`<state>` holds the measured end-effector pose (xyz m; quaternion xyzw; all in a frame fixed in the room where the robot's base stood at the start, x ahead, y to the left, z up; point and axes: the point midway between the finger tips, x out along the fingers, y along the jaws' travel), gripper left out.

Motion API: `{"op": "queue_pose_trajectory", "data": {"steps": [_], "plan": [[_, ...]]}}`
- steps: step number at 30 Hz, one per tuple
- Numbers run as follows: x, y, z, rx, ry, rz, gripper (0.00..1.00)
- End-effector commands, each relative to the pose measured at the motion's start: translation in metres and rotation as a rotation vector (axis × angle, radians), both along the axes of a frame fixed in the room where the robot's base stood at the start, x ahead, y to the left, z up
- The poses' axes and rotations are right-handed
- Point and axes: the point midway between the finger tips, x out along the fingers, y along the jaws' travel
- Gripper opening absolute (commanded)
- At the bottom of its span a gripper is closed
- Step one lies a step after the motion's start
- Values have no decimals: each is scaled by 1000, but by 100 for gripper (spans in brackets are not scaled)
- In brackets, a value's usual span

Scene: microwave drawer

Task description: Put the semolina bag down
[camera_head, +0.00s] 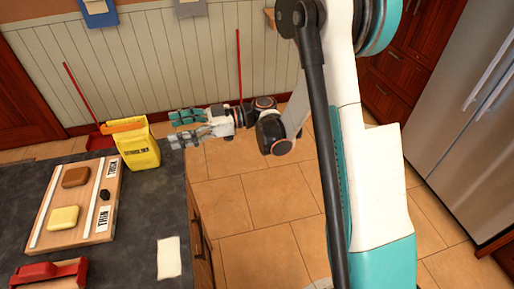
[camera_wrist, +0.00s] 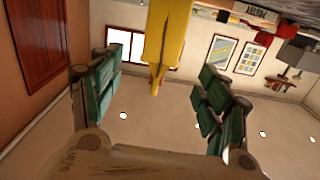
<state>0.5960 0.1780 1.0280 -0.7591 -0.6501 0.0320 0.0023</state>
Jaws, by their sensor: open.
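The yellow semolina bag (camera_head: 140,150) stands upright at the far right corner of the dark counter, with an orange strip at its top. My gripper (camera_head: 176,130) is just to the right of the bag, its fingers pointing left towards it. The fingers are spread open with nothing between them in the head view. In the wrist view the bag (camera_wrist: 165,40) hangs into the picture from the top, ahead of the open fingers (camera_wrist: 155,80). The bag's lettering is too small to read surely.
A wooden board (camera_head: 81,233) marked THICK and THIN lies left of the bag, bearing a brown block (camera_head: 75,177) and a pale yellow block (camera_head: 63,218). A red object (camera_head: 50,274) and a white sheet (camera_head: 168,258) lie nearer. The floor right of the counter is clear.

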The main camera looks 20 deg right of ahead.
Motion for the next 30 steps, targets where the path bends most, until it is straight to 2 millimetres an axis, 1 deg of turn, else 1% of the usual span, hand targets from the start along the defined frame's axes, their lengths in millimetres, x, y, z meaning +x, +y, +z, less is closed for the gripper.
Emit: {"op": "queue_pose_trajectory", "data": {"steps": [1, 7, 14, 23, 30], "plan": [[-3, 1, 5, -25, 31, -10, 70], [-15, 2, 19, -165, 206, -89, 70], [-38, -8, 30, -321, 391, -221, 70], [-79, -35, 39, -488, 579, -441, 70], [-119, -66, 42, -589, 681, -646, 70]]}}
